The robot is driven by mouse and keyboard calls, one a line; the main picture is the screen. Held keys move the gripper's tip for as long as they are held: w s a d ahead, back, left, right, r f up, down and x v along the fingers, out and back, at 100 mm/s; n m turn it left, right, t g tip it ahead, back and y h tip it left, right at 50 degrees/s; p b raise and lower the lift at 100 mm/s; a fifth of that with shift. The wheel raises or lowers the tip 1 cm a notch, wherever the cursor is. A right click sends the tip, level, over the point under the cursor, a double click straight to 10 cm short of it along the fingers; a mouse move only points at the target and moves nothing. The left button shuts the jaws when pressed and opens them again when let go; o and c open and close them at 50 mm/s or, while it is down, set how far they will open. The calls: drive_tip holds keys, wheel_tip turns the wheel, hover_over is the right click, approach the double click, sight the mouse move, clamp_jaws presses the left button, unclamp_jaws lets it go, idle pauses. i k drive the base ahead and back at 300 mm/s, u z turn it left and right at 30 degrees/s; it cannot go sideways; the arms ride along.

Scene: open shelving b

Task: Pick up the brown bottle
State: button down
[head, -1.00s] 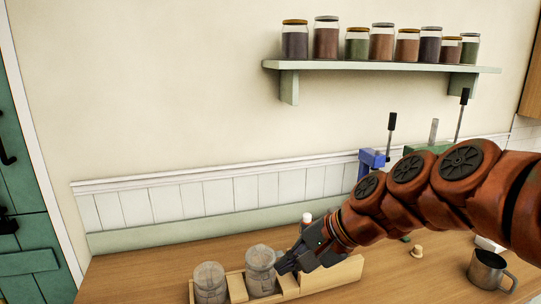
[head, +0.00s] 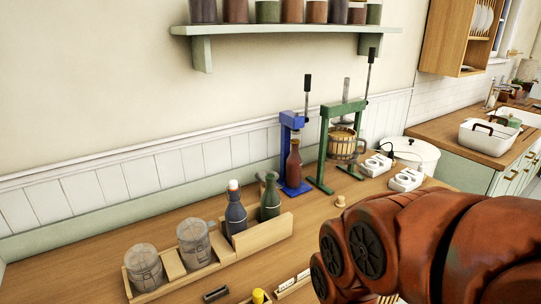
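The brown bottle (head: 293,166) stands upright on the base of the blue lever press (head: 291,122), near the back of the wooden counter. Its body and neck are in clear view. My arm fills the lower right of the head view, and my gripper is out of sight there, so its state does not show. The arm does not cover the brown bottle.
A wooden tray (head: 204,271) holds two glass jars, a dark bottle (head: 236,213) with a red-and-white top and a green bottle (head: 270,202), left of the brown bottle. A green press (head: 325,150) stands close on its right. Small items lie along the front.

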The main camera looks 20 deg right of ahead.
sight(293, 162)
drive_tip(key=u, duration=3.4)
drive_tip(key=k, duration=1.85)
drive_tip(key=z, duration=1.4)
drive_tip(key=i, duration=0.5)
drive_tip(key=z, duration=0.1)
